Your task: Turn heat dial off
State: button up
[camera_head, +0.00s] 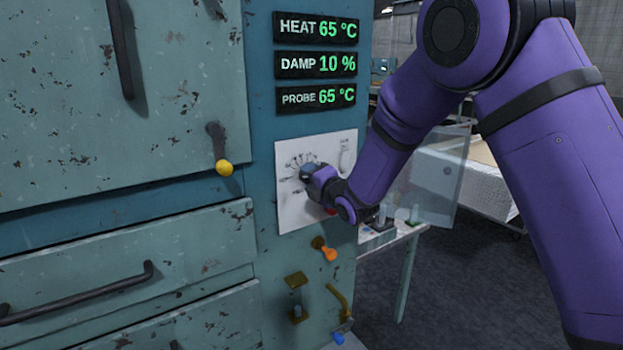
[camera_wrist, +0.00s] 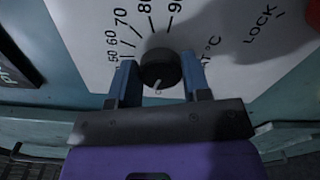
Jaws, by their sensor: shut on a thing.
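The heat dial is a round black knob (camera_wrist: 160,68) on a white plate (camera_wrist: 85,30) with temperature marks in °C, including 50, 60, 70 and 80. Its pale pointer line points down toward my gripper in the wrist view, away from those numbers. My gripper (camera_wrist: 160,80) has one blue finger on each side of the knob and is shut on it. In the head view my gripper (camera_head: 312,172) is at the white plate (camera_head: 290,215) and mostly hides the knob. The heat display (camera_head: 316,29) reads 65 °C.
Damp (camera_head: 316,64) reads 10 % and probe (camera_head: 316,97) 65 °C. A yellow-knobbed lever (camera_head: 222,160) is left of the plate, an orange knob (camera_head: 325,249) below it. A red part (camera_wrist: 314,12) is near "LOCK". A table (camera_head: 395,245) stands to the right.

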jog(key=n, duration=0.4)
dwell(0.6)
jog(key=o, duration=0.9)
jog(key=v, duration=1.1)
jog(key=shift+w, duration=0.1)
